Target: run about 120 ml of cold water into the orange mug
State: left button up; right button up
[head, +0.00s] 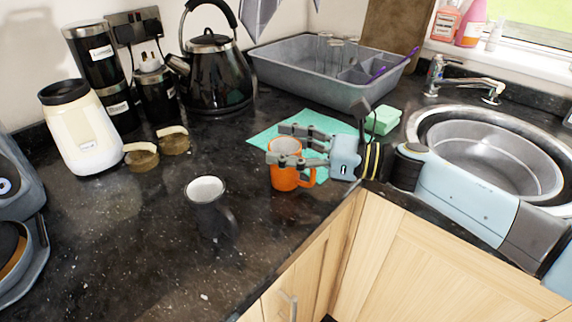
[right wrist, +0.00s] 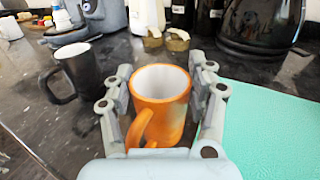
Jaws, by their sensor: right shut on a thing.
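The orange mug (head: 288,174) stands upright on the dark counter, by the front edge of the green mat. My right gripper (head: 283,146) is shut on it, with one finger on each side. In the right wrist view the mug (right wrist: 160,95) sits between the fingers of the gripper (right wrist: 163,85), its handle towards the palm and its white inside looking empty. The tap (head: 468,84) stands behind the round metal sink (head: 490,160) at the right. My right forearm crosses the sink's front left. My left gripper is not in view.
A dark grey mug (head: 208,212) stands left of the orange mug. A black kettle (head: 213,75), a grey dish tub (head: 290,72) and a green sponge (head: 383,119) are behind. The cream jar (head: 82,130) stands far left.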

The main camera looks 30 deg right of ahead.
jog(key=c, duration=0.3)
jog(key=shift+r, duration=0.7)
jog(key=s+d+r+p, duration=0.2)
jog(key=s+d+r, duration=0.3)
jog(key=s+r, duration=0.4)
jog(key=shift+s+d+r, duration=0.3)
jog(key=shift+s+r, duration=0.05)
jog(key=shift+s, duration=0.3)
